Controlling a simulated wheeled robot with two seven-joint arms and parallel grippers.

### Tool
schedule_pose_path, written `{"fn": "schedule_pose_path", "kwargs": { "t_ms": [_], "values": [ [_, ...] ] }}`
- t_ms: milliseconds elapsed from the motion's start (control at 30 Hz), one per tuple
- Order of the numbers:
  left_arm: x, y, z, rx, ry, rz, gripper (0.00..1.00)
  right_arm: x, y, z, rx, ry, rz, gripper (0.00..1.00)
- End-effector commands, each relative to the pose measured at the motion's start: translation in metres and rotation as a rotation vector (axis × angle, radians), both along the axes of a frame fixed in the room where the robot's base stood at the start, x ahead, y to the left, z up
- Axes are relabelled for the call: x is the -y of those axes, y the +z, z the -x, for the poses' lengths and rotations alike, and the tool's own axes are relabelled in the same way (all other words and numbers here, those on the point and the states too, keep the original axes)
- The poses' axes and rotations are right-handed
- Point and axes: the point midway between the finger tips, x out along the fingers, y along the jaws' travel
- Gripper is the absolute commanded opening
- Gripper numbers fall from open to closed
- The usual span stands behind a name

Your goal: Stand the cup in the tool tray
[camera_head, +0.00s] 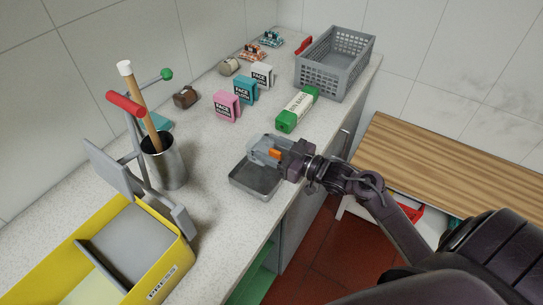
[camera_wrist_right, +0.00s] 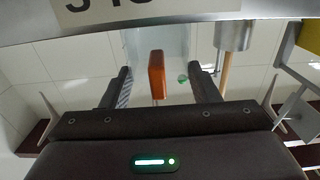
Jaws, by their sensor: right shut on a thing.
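The cup (camera_head: 258,150) is pale, see-through and bluish, with an orange handle (camera_head: 275,154). It is over the far part of the tool tray (camera_head: 240,183), a shallow grey metal tray near the counter's front edge. My right gripper (camera_head: 281,155) is shut on the cup from the right. In the right wrist view the orange handle (camera_wrist_right: 157,75) lies between the two fingers, with the pale cup body (camera_wrist_right: 178,45) behind it. The cup looks roughly upright. I cannot tell whether its base touches the tray floor. My left gripper is not in view.
A steel holder (camera_head: 170,165) with a wooden-handled tool stands left of the tray. A yellow bin (camera_head: 182,263) is at the front left. A green-and-white box (camera_head: 297,108), several small boxes and a grey basket (camera_head: 320,75) stand behind. A wooden bench (camera_head: 440,160) is at right.

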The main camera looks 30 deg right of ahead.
Motion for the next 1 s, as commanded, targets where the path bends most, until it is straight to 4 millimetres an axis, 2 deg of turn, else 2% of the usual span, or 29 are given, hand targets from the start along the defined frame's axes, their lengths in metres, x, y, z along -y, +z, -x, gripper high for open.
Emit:
{"fn": "schedule_pose_path", "kwargs": {
  "t_ms": [200,300,667,700,867,1000],
  "values": [
    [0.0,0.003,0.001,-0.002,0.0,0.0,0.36,0.0,-0.029,0.0,-0.002,-0.001,-0.002,0.32],
    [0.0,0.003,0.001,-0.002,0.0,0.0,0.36,0.0,-0.037,0.0,-0.001,-0.001,-0.001,0.32],
    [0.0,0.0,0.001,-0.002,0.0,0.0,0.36,0.0,-0.041,0.0,0.0,-0.001,0.0,0.32],
    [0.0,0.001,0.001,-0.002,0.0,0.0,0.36,0.0,-0.041,0.0,0.0,-0.001,0.0,0.58],
    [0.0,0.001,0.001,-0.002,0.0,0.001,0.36,0.0,-0.04,0.0,0.0,-0.001,0.0,0.77],
    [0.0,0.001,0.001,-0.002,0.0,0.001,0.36,0.0,-0.04,0.0,0.0,-0.001,0.0,0.77]
  ]
}}
